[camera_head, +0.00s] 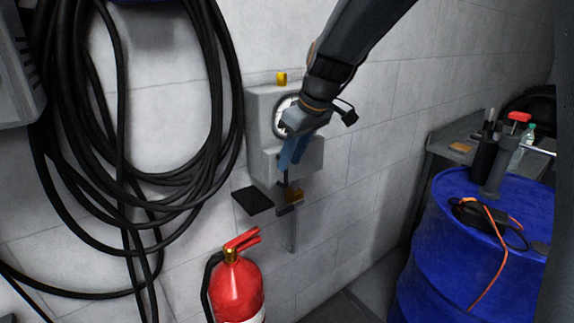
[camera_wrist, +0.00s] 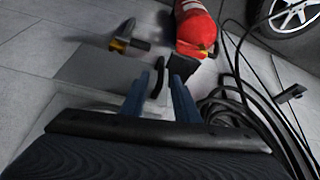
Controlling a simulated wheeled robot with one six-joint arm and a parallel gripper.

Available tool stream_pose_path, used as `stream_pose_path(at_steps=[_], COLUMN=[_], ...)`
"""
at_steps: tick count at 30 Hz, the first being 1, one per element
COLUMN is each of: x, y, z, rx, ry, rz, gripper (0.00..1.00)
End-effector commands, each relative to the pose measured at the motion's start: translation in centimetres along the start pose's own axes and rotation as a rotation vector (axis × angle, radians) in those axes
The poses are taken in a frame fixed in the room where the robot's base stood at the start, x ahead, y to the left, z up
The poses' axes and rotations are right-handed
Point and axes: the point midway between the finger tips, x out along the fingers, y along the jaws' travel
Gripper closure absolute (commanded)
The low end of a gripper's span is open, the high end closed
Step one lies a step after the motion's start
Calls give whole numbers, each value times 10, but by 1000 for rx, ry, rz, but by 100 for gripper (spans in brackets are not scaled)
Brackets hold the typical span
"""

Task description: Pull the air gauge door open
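The air gauge is a grey box (camera_head: 259,104) on the wall with a round white dial (camera_head: 281,117), partly hidden behind my wrist. Its lower front (camera_head: 310,157) juts out. My gripper (camera_head: 289,162) is in front of this lower part, its blue fingers pointing down. In the wrist view the two fingers (camera_wrist: 158,84) stand apart, with a slim dark handle (camera_wrist: 158,76) between their tips. Gaps show on both sides of the handle, so the fingers do not look closed on it. Whether the door is ajar cannot be told.
Black hoses (camera_head: 228,110) hang on the wall to the left. A red fire extinguisher (camera_head: 236,290) stands below. A blue barrel (camera_head: 440,240) with tools on top is at the right. A dark flat plate (camera_head: 253,201) sticks out under the box.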

Motion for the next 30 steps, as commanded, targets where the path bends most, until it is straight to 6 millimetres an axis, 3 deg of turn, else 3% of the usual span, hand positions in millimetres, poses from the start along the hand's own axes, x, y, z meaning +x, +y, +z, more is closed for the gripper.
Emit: stream_pose_path(at_steps=[9,20,26,30], x=[40,47,46,46], y=[0,2,2,2], z=[0,1,1,1], rx=[1,3,4,4], ry=[-1,0,0,0], rz=[-1,2,2,2], gripper=[72,72,100,100])
